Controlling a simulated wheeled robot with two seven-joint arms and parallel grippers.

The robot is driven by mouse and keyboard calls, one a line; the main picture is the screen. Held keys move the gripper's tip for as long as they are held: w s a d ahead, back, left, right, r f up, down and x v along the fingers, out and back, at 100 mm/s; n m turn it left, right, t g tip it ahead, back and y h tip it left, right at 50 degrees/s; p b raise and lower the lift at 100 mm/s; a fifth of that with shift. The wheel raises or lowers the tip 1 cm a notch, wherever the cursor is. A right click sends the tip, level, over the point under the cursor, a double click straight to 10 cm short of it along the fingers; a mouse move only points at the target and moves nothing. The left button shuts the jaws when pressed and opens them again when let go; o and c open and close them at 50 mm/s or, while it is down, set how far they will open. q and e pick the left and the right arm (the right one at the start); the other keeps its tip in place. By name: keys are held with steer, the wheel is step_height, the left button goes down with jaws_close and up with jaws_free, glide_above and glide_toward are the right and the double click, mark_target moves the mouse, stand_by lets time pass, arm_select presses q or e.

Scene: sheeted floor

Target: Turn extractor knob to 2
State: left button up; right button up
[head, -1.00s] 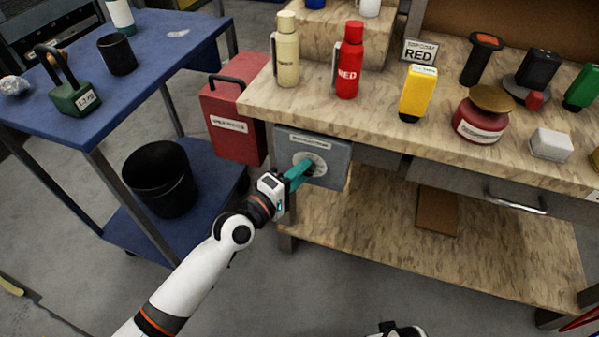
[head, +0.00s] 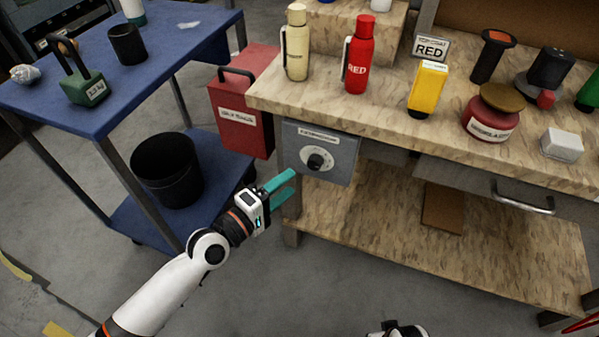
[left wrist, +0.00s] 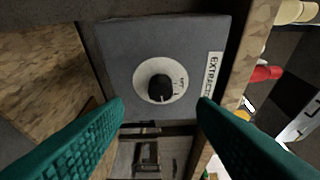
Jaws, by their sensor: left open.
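The extractor box (head: 340,170) is a grey panel under the workbench's left front, with a black knob (head: 316,160) on a pale round dial. In the left wrist view the knob (left wrist: 160,88) sits on its white dial (left wrist: 143,72), with a label reading "EXTRAC…" beside it; the dial's small marks are too fine to read surely. My left gripper (head: 285,186) is open with teal fingers, just left of and below the knob, apart from it. In the left wrist view its fingers (left wrist: 160,125) stand either side of the knob with nothing between them. My right gripper is not clearly seen.
The workbench (head: 400,121) carries a cream bottle (head: 296,45), a red bottle (head: 360,60) and a yellow container (head: 427,90). A red box (head: 240,105) stands left of the extractor panel. A blue cart (head: 75,110) with a black bin (head: 167,170) is further left.

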arm_select(q)
steer(key=v, duration=0.4)
steer(key=shift+s+a, duration=0.15)
steer(key=shift+s, duration=0.1)
arm_select(e)
steer(key=shift+w+a+r, duration=0.15)
steer(key=shift+w+r, duration=0.35)
steer(key=shift+r, duration=0.25)
steer(key=shift+s+f, duration=0.1)
steer(key=shift+s, duration=0.05)
